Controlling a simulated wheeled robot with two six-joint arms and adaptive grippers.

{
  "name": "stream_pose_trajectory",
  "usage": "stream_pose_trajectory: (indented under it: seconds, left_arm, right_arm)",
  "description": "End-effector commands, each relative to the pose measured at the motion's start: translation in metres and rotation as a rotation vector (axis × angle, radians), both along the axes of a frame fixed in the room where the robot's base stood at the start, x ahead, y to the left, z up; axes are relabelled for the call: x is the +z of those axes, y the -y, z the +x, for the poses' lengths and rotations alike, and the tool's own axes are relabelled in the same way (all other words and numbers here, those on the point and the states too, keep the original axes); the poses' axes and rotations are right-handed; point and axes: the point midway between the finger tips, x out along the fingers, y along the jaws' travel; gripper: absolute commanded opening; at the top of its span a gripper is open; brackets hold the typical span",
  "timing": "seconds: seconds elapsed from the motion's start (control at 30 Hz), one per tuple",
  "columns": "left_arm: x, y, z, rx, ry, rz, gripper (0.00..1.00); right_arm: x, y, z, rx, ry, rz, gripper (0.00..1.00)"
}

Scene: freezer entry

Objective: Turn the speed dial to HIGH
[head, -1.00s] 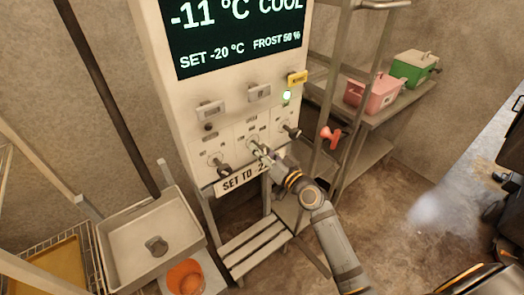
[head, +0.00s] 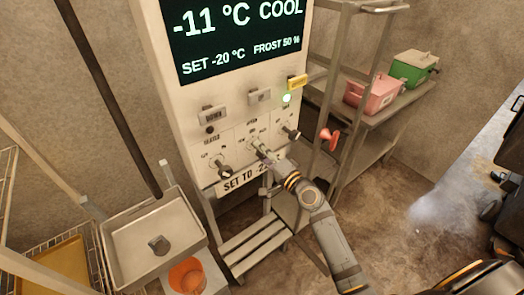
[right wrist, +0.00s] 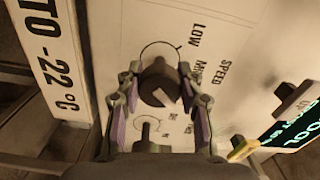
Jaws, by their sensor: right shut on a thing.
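The speed dial (right wrist: 158,82) is a dark round knob on the white control panel, seen close in the right wrist view. LOW, part of MED and SPEED are printed beside it; I cannot read a HIGH mark. My right gripper (right wrist: 158,92) is shut on the dial, one finger on each side. In the head view my right gripper (head: 258,148) is at the middle dial of the lower row and mostly hides it. My left gripper is not in view.
Other knobs sit at left (head: 223,171) and right (head: 291,132) of the same row. A red valve handle (head: 330,138) is to the right. A sink (head: 150,240) stands lower left.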

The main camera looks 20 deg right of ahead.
Motion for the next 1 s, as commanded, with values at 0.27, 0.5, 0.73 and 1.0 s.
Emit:
stream_pose_trajectory:
  seconds: [0.27, 0.5, 0.73, 1.0]
  left_arm:
    - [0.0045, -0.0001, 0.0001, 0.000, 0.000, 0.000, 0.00]
    - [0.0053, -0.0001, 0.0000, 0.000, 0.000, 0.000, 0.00]
    - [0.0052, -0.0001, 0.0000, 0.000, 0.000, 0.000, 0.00]
    - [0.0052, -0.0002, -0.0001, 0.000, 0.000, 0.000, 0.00]
  right_arm:
    - [-0.0002, -0.0001, -0.0002, 0.000, -0.042, 0.113, 0.06]
    - [-0.0007, -0.0001, -0.0002, 0.000, -0.056, 0.150, 0.06]
    - [-0.0009, -0.0001, -0.0002, 0.000, -0.059, 0.155, 0.06]
    - [-0.0008, -0.0001, -0.0001, 0.000, -0.058, 0.154, 0.51]
